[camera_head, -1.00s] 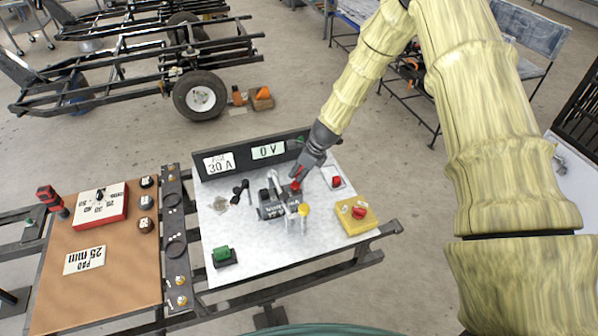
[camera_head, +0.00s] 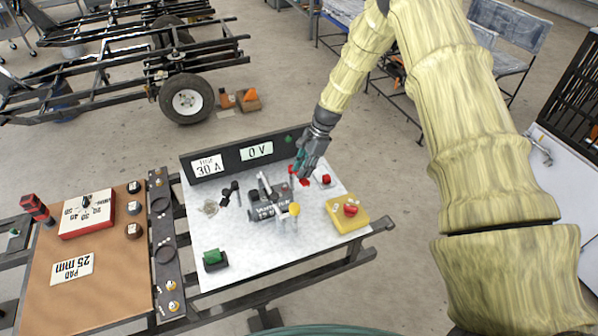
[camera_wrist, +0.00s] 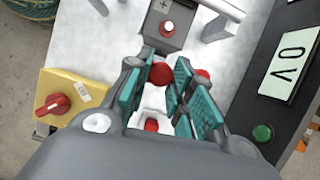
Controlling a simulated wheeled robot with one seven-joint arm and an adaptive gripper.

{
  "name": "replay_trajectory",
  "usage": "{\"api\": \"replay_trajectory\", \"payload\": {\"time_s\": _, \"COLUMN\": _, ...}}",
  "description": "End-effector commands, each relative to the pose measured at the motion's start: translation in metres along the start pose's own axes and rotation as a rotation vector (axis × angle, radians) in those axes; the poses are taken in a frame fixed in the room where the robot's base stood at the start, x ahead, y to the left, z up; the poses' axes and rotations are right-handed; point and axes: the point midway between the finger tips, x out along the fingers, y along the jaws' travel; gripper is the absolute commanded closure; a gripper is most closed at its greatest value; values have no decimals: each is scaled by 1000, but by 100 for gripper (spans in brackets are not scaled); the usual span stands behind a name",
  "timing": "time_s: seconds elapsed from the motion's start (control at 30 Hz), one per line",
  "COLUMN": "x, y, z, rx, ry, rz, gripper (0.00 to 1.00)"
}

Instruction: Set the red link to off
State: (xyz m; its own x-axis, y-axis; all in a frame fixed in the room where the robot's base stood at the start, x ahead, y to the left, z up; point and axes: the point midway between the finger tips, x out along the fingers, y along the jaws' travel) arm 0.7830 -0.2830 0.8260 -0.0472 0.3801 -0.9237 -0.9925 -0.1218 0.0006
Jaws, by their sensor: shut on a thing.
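The red link shows as a red rounded part (camera_wrist: 161,74) between my fingers in the wrist view, with more red beside the right finger. In the head view, red (camera_head: 304,182) shows just below my gripper (camera_head: 301,172), low over the white board (camera_head: 235,255). My gripper, with teal pads, is also in the wrist view (camera_wrist: 165,90). It is shut on the red link. The fingers hide part of the link and its mounting, and I cannot read its setting.
A red button (camera_head: 326,180) stands right of my gripper. A yellow box with a red knob (camera_head: 351,210) is nearer the front. A grey device (camera_head: 267,205) is to the left. A dark panel reading 0 V (camera_head: 257,152) stands behind. A green switch (camera_head: 214,258) is front left.

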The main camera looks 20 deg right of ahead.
Motion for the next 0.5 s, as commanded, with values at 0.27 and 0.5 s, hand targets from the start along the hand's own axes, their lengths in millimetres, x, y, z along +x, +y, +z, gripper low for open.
{"api": "replay_trajectory", "payload": {"time_s": 0.27, "x": -3, "y": -6, "z": -14, "rx": -212, "ry": 2, "rz": 86, "gripper": 100}}
{"api": "replay_trajectory", "payload": {"time_s": 0.5, "x": -7, "y": -10, "z": -19, "rx": -338, "ry": 0, "rz": 140, "gripper": 100}}
